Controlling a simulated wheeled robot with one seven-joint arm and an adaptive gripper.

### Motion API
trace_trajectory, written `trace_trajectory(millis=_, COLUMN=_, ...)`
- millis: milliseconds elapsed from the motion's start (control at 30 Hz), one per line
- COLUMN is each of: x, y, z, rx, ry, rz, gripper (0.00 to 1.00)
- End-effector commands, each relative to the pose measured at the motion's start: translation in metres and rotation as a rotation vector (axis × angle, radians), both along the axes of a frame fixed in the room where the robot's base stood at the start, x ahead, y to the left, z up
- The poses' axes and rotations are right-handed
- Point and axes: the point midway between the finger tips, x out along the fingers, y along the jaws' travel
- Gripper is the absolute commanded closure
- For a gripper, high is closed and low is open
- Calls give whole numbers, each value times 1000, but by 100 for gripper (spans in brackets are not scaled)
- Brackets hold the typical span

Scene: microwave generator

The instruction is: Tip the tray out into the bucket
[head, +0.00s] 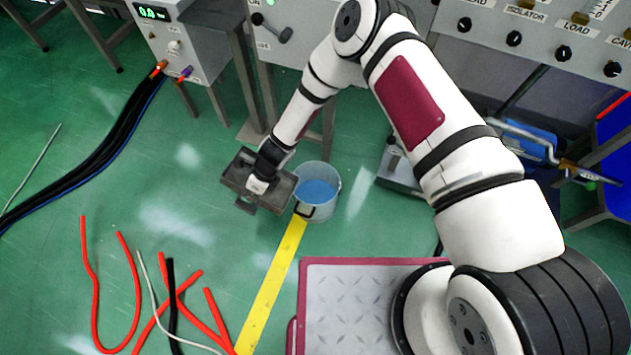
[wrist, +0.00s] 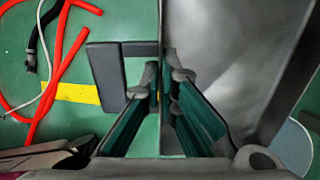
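The tray (head: 284,190) is dark grey and boxy, just left of the bucket in the head view, with its right end close to the bucket's rim. My gripper (head: 262,180) is over the tray and hides part of it. In the wrist view the fingers (wrist: 164,82) stand on either side of the tray's wall and look shut on it. The tray's grey inside (wrist: 235,60) looks bare where visible; a dark handle loop (wrist: 103,85) sticks out left. The bucket (head: 321,211) is pale, upright on the floor, with blue inside. Its edge shows in the wrist view (wrist: 293,147).
Red hoses (head: 133,290) and a thin grey one lie on the green floor at lower left. A yellow floor stripe (head: 270,285) runs towards the bucket. Grey cabinets with knobs (head: 545,45) stand behind. Black cables (head: 115,135) lie at left.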

Motion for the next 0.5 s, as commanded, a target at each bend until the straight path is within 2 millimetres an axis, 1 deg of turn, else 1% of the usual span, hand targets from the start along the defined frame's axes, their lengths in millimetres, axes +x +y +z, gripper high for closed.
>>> trace_trajectory(millis=33, x=0, y=4, z=-1, rx=-12, ry=-7, rz=5, gripper=100)
trace_trajectory(millis=400, x=-3, y=17, z=-13, rx=-91, ry=-22, rz=4, gripper=100)
trace_trajectory(millis=500, x=-5, y=16, z=-17, rx=-113, ry=-19, rz=5, gripper=100)
